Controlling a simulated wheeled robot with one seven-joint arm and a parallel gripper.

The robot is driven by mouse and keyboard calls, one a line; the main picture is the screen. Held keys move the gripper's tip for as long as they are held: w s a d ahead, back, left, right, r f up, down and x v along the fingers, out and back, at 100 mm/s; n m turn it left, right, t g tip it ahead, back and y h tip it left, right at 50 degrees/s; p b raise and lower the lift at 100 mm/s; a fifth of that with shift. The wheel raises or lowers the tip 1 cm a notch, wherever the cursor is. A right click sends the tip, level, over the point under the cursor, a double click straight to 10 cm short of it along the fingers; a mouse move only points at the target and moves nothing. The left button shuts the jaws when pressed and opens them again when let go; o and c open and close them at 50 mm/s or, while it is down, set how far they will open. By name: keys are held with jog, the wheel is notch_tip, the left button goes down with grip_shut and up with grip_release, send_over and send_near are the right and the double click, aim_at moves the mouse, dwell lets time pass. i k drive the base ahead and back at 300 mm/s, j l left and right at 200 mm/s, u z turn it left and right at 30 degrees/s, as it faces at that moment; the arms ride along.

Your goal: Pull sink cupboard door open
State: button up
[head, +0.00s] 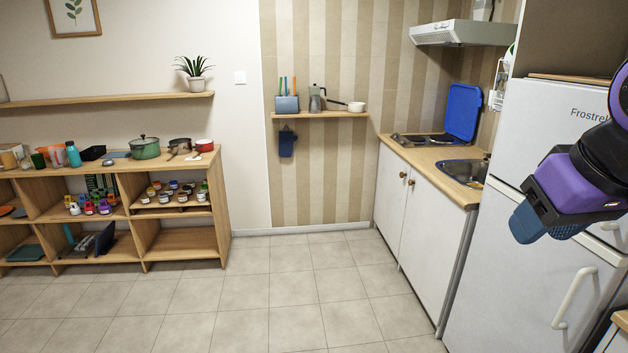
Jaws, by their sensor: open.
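The sink cupboard door (432,240) is a white panel under the wooden worktop, below the metal sink (462,171). It looks closed, flush with the neighbouring white door (389,205). A small round brown knob (411,183) sits near its upper left edge, close to a second knob (403,174) on the other door. My gripper (535,222), purple and black with blue fingers, is at the right in front of the fridge. It is open, with nothing seen between the fingers, and well apart from the door and knobs.
The white fridge (510,190) stands right of the cupboard, with a long handle (575,298). Wooden shelves (185,243) with pots and jars stand left. The tiled floor (290,290) is clear.

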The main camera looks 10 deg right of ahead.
aim_at(434, 226)
jog(key=i, duration=2.2)
jog(key=i+j+z, duration=0.1)
jog(key=i, duration=1)
